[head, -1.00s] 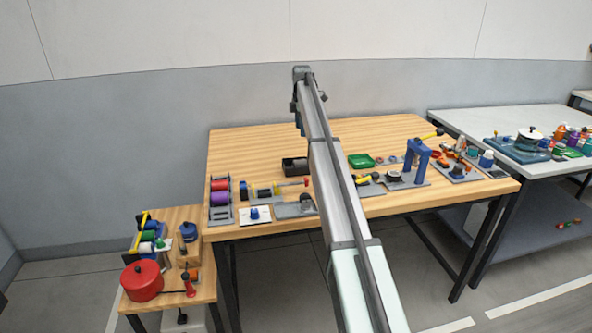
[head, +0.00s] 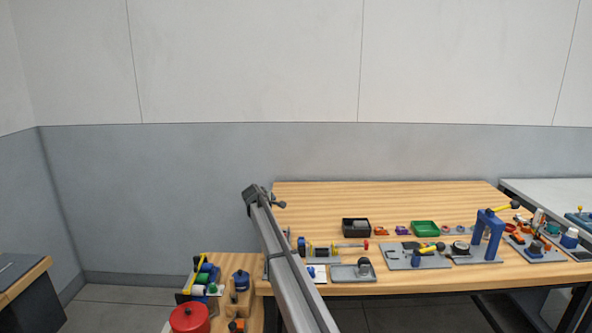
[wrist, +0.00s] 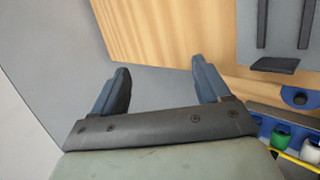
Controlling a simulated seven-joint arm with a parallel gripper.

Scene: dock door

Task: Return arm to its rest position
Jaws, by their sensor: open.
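My arm reaches up from the bottom of the head view, in front of the left end of the large wooden table (head: 400,194). In the head view its far end shows at the table's left edge, but the fingers cannot be made out there. In the wrist view my gripper (wrist: 160,82) shows two blue-grey fingers set wide apart. Nothing is between them. Behind them are the grey wall or floor and a wooden table top (wrist: 165,30).
A small side table at lower left holds a red pot (head: 189,318) and a rack with a yellow handle (head: 197,273). The large table bears a black bin (head: 355,228), a green tray (head: 425,229) and a blue arch-shaped stand (head: 489,232). Its back strip is clear.

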